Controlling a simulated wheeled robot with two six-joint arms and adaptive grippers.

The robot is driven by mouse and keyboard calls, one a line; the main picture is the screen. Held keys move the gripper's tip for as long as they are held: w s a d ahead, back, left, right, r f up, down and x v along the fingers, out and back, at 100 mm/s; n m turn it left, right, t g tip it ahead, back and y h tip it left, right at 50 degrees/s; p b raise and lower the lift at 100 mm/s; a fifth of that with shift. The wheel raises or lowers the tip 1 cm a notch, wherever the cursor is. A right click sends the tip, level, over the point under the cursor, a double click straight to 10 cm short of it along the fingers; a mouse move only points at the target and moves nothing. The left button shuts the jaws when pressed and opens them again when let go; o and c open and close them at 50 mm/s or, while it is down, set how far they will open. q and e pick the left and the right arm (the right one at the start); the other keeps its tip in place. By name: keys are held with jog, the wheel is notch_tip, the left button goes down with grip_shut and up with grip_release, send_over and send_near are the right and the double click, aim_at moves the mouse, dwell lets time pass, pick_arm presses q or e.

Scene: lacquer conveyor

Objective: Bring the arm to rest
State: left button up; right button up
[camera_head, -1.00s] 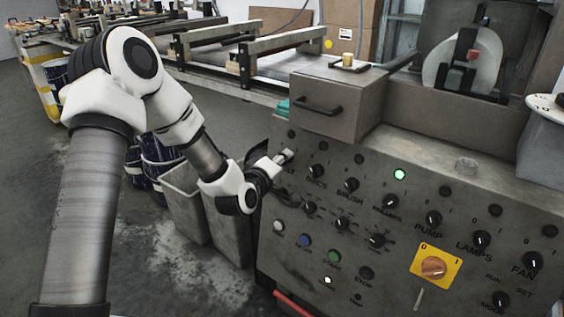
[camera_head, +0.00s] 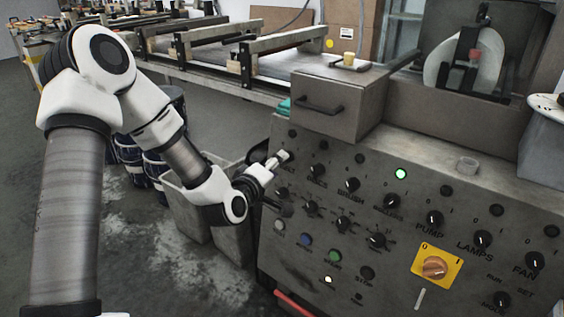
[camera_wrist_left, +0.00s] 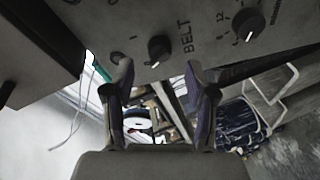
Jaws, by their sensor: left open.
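My left arm comes in from the left in the head view, bent at the elbow. My left gripper (camera_head: 276,162) is at the upper left edge of the grey control panel (camera_head: 408,220). In the left wrist view the left gripper (camera_wrist_left: 160,88) has its two fingers spread, with nothing between them. Past the fingers lie the panel's edge and a black knob (camera_wrist_left: 159,47) beside the word BELT. I cannot tell whether a finger touches the panel. My right gripper is in neither view.
The panel carries several black knobs, buttons, a lit green lamp (camera_head: 400,174) and an orange switch (camera_head: 434,267) on a yellow plate. A drawer box (camera_head: 331,106) stands above. Grey bins (camera_head: 196,206) and blue-stained drums (camera_head: 128,151) stand left of the panel. A conveyor (camera_head: 215,70) runs behind.

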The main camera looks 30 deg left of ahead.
pick_arm(q)
jog(key=v, duration=0.3)
jog(key=shift+s, duration=0.1)
jog(key=s+d+f+m+g+h, duration=0.1)
jog(key=s+d+f+m+g, duration=0.15)
jog(key=f, duration=0.55)
jog(key=s+d+f+m+g+h, duration=0.1)
jog(key=s+d+f+g, duration=0.2)
jog(key=f, duration=0.5)
jog(key=s+d+f+m+g, duration=0.25)
jog(key=s+f, duration=0.25)
jog(key=f, duration=0.4)
jog(key=s+d+f+m+g, duration=0.2)
jog(key=s+f+m+g, duration=0.25)
jog(key=s, duration=0.55)
jog(key=s+d+f+m+g, duration=0.35)
jog(key=s+f, duration=0.25)
jog(key=s, duration=0.3)
notch_tip(320, 180, up, 21)
jog(key=p, duration=2)
jog(key=shift+s+a+p, duration=0.25)
jog(key=shift+a+p, duration=0.05)
jog(key=shift+a, duration=0.1)
